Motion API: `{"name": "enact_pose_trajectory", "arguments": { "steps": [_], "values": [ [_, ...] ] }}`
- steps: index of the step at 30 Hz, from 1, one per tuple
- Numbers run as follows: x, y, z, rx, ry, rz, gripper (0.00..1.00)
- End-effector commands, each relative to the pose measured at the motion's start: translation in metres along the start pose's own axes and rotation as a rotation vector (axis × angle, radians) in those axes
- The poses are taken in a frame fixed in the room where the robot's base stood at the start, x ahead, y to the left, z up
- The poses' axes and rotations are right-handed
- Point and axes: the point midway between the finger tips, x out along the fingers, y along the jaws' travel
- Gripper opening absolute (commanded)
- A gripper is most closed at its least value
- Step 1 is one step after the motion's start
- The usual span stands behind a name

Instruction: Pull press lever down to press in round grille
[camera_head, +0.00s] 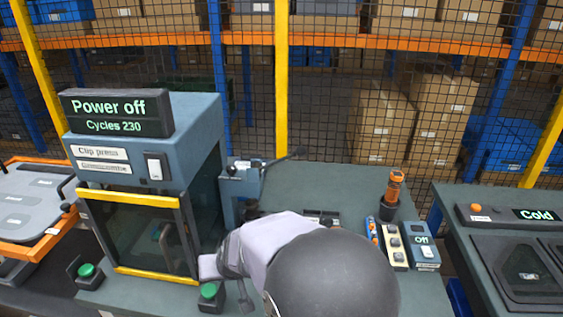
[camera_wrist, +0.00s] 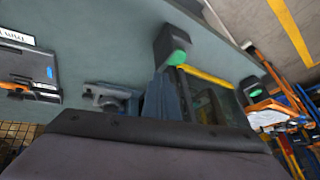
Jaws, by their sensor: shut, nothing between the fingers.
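The blue-grey bench press (camera_head: 240,185) stands beside the larger clip press, at centre left. Its dark press lever (camera_head: 281,159) reaches out to the right and slightly up. My arm crosses in front and hides the press's lower part. I cannot make out the round grille. My gripper shows only as a dark body across the bottom of the wrist view (camera_wrist: 165,150); its fingertips are hidden. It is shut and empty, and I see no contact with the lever.
The clip press (camera_head: 150,140) reads "Power off" and "Cycles 230". Green buttons (camera_head: 86,270) (camera_head: 209,291) flank it in front. An orange-handled tool in a black cup (camera_head: 390,208), a switch strip (camera_head: 395,247) and a box reading "Off" (camera_head: 422,246) stand right. Mesh fencing closes the back.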

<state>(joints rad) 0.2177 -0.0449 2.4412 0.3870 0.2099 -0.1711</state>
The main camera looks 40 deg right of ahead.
Motion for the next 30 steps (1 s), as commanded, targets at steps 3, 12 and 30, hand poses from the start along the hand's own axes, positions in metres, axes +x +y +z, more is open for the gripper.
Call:
{"name": "enact_pose_trajectory", "arguments": {
  "steps": [3,12,30],
  "values": [
    [-0.006,0.006,-0.056,-0.011,0.201,0.029,0.00],
    [-0.062,0.052,-0.166,-0.087,0.641,0.268,0.00],
    [-0.149,0.106,-0.216,-0.367,0.864,0.747,0.00]
  ]
}}
